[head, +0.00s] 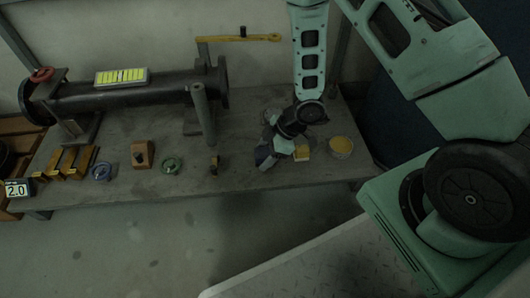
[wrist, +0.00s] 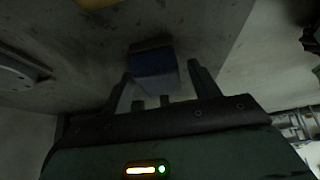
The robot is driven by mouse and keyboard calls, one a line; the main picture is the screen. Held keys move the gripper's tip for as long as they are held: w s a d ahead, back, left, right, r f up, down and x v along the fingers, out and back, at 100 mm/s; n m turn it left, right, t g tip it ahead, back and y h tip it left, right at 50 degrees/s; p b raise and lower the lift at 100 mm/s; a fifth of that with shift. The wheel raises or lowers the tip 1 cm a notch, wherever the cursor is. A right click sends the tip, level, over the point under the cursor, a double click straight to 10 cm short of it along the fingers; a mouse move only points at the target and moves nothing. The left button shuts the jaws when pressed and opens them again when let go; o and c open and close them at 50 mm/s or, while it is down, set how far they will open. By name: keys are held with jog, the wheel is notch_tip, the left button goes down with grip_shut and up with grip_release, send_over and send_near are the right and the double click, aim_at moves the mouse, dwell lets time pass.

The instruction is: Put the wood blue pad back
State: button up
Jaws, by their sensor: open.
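The blue pad (wrist: 154,68) lies on the grey bench top, and in the wrist view it sits just ahead of and between my two fingers. In the head view the blue pad (head: 264,156) shows near the bench's front edge, right of the middle, beside my gripper (head: 277,150). My gripper also shows in the wrist view (wrist: 162,75), open with its fingers spread. I cannot tell whether a finger touches the pad. Its wooden part is too dark to make out.
A yellow-topped block (head: 301,153) and a round cup with yellow contents (head: 341,147) stand close to the right of my gripper. A dark pipe (head: 140,94) lies across the bench's back.

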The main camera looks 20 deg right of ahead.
jog(key=p+v, duration=0.7)
jog(key=v, duration=0.5)
jog(key=w+a+r+m+t+h, duration=0.1)
jog(key=w+a+r+m+h, duration=0.2)
jog(key=r, duration=0.6)
jog(key=s+a+r+m+g+h, duration=0.1)
jog(key=s+a+r, duration=0.3)
jog(key=s+r, duration=0.4)
jog(key=s+a+r+m+g+h, duration=0.1)
jog(key=s+a+r+m, duration=0.1)
jog(key=s+a+r, duration=0.3)
jog(key=s+r, duration=0.4)
jog(key=s, duration=0.4)
jog(key=shift+s+m+g, duration=0.15)
jog(key=shift+m+g, duration=0.25)
jog(key=shift+a+r, duration=0.1)
